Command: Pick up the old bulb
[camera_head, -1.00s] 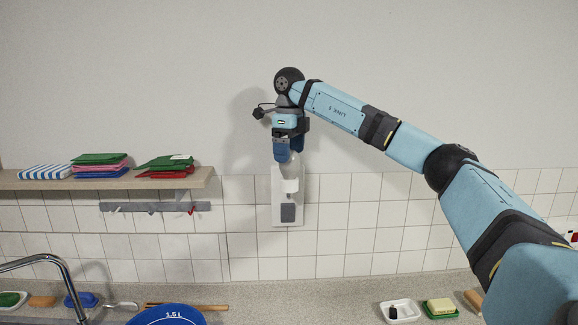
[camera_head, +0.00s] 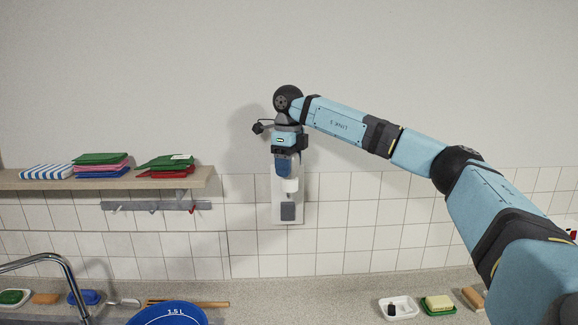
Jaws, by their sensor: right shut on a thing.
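My right gripper (camera_head: 286,172) points straight down at the wall plate (camera_head: 291,213). Its blue fingers are shut around the old bulb, just above the white lamp holder (camera_head: 290,186) on the plate. The fingers hide nearly all of the bulb, so I cannot tell whether it still sits in the holder. My left gripper is not in view.
A shelf (camera_head: 120,183) with folded cloths (camera_head: 100,158) is at left, above a hook rail (camera_head: 150,206). Below are a tap (camera_head: 55,260), a blue bowl (camera_head: 168,315), a white dish (camera_head: 398,308) and a green sponge tray (camera_head: 439,311). The tiled wall right of the plate is clear.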

